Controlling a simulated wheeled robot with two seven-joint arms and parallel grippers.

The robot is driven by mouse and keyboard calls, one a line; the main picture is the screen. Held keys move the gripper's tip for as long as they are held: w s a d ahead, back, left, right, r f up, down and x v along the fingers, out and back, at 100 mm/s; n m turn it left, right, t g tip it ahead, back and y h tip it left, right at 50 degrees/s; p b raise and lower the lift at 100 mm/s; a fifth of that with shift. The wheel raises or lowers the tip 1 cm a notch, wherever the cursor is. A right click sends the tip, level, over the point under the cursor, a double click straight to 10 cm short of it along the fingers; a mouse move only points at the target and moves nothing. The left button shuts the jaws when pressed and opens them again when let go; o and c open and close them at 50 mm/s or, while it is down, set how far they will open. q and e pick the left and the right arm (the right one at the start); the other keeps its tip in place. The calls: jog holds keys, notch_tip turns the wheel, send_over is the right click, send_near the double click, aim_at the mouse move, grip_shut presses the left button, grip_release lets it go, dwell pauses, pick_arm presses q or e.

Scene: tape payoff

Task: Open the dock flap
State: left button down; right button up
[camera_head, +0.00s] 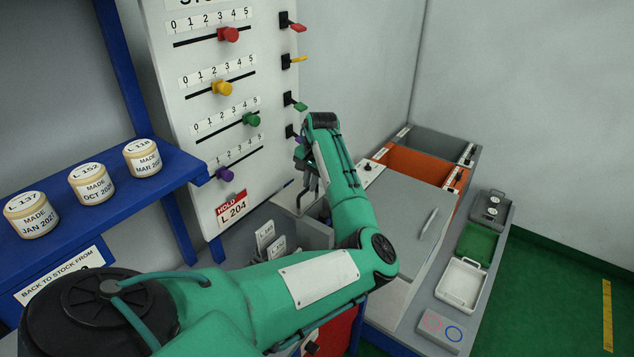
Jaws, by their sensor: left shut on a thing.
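My left gripper (308,168) points down at the foot of the white board, above a grey box. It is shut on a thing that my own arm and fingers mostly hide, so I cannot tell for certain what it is. A pale upright edge of the grey box (318,212) shows just below the fingers. A flat grey panel with a bar handle (432,222) lies closed to the right of my arm, apart from the gripper. I cannot tell which of these parts is the dock flap. My right gripper is not in view.
The white board (190,100) carries coloured sliders and small levers close to the gripper. A blue shelf (60,220) with labelled jars stands at left. White tags (268,240) stand below my gripper. An orange bin (420,165) and a white tray (461,283) lie at right.

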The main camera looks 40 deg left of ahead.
pick_arm(q)
jog(key=shift+d, duration=0.15)
jog(key=c, duration=1.5)
grip_release()
jog(key=shift+d, duration=0.1)
notch_tip(320, 180, up, 14)
jog(key=d+b, duration=0.2)
jog(key=b, duration=0.2)
jog(key=shift+w+d+f, duration=0.2)
jog(key=shift+d+f, duration=0.05)
jog(key=shift+f, duration=0.1)
